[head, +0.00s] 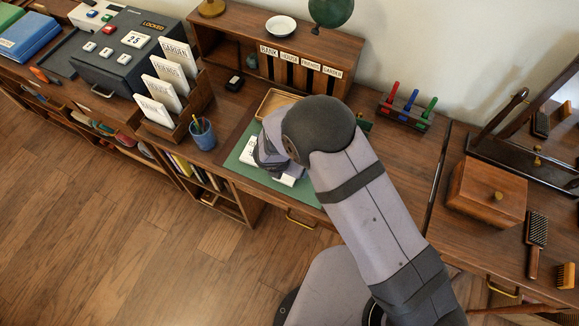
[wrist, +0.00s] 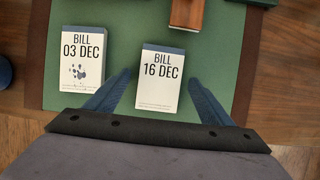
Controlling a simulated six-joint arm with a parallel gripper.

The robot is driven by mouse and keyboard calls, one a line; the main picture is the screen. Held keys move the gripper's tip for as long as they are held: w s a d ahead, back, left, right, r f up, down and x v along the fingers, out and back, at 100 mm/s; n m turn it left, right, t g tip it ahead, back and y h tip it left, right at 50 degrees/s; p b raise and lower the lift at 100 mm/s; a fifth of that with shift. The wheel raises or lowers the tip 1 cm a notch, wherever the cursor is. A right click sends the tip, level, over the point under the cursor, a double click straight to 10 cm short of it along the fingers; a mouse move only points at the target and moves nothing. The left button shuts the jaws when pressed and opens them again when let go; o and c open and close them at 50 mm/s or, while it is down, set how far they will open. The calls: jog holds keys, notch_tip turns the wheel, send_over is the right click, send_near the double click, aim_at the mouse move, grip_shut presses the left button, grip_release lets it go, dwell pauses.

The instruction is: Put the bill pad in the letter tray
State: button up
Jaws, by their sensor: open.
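Two bill pads lie on the green desk mat (wrist: 120,25). The one marked 16 DEC (wrist: 160,80) is between my gripper's fingers (wrist: 159,78), apart from both. The one marked 03 DEC (wrist: 87,60) has dark blots and lies outside the left finger. My gripper is open and empty over the mat, its fingers pointing at the pads. In the head view the pads are partly hidden by my arm, and white parts (head: 249,152) show beside it. A shallow wooden tray (head: 268,103), likely the letter tray, stands behind the mat, partly hidden by my arm.
A blue pencil cup (head: 203,134) stands left of the mat. A labelled letter rack (head: 300,71) is at the back. A rack of coloured stamps (head: 406,108) and a wooden box (head: 486,193) stand right. A wooden block (wrist: 187,13) lies beyond the 16 DEC pad.

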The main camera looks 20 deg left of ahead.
jog(key=c, duration=1.3)
jog(key=shift+o, duration=0.2)
notch_tip(320, 180, up, 10)
